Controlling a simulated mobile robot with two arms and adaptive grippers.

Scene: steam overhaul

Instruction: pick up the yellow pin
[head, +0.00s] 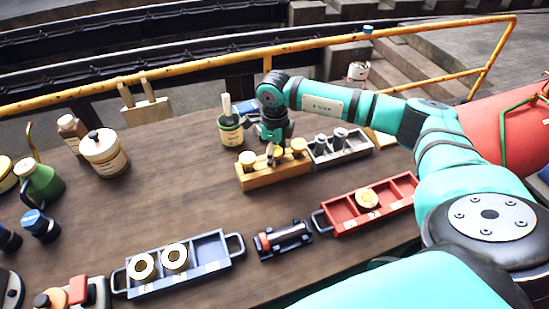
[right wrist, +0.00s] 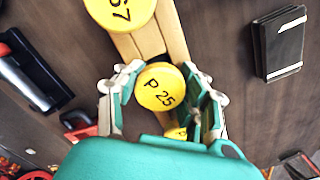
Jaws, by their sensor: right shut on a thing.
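A wooden rack (head: 275,178) stands on the far middle part of the table and holds yellow-topped pins. One pin (head: 247,158) is at its left end and another (head: 298,146) at its right end. My right gripper (head: 273,153) reaches down over the rack's middle. In the right wrist view its fingers are shut around a yellow pin marked P 25 (right wrist: 160,87). A pin marked with 67 (right wrist: 122,10) is beyond it, and part of another yellow top (right wrist: 176,133) shows near the palm. The held pin's lower part is hidden. My left gripper is not in view.
A grey tray (head: 345,157) adjoins the rack on the right. A red tray (head: 340,226), a blue tray (head: 190,283) and a small red-and-black thing (head: 283,238) lie nearer. A green can (head: 231,135) stands behind the rack. The table's middle left is clear.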

